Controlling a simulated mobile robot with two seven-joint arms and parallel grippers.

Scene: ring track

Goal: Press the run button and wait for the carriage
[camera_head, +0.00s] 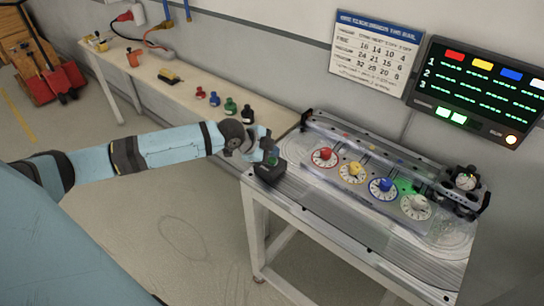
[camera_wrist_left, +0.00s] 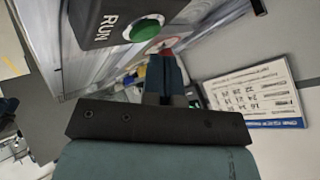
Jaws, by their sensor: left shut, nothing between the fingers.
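The run button is a green button on a black box (camera_head: 270,171) at the table's left corner. In the left wrist view the box (camera_wrist_left: 95,18) reads RUN and its green button (camera_wrist_left: 143,29) shows clear. My left gripper (camera_head: 267,147) is shut and empty, right at the button in the head view. Its closed fingers (camera_wrist_left: 167,58) show below the button in the wrist view; I cannot tell whether they touch it. A dark unit with a round gauge (camera_head: 465,181) sits at the track's right end; I cannot tell whether it is the carriage. My right gripper is not in view.
The track table (camera_head: 330,237) carries red (camera_head: 323,157), yellow (camera_head: 353,172), blue (camera_head: 382,188) and green-marked (camera_head: 415,207) dials. A narrow bench (camera_head: 150,72) with small bottles runs along the wall.

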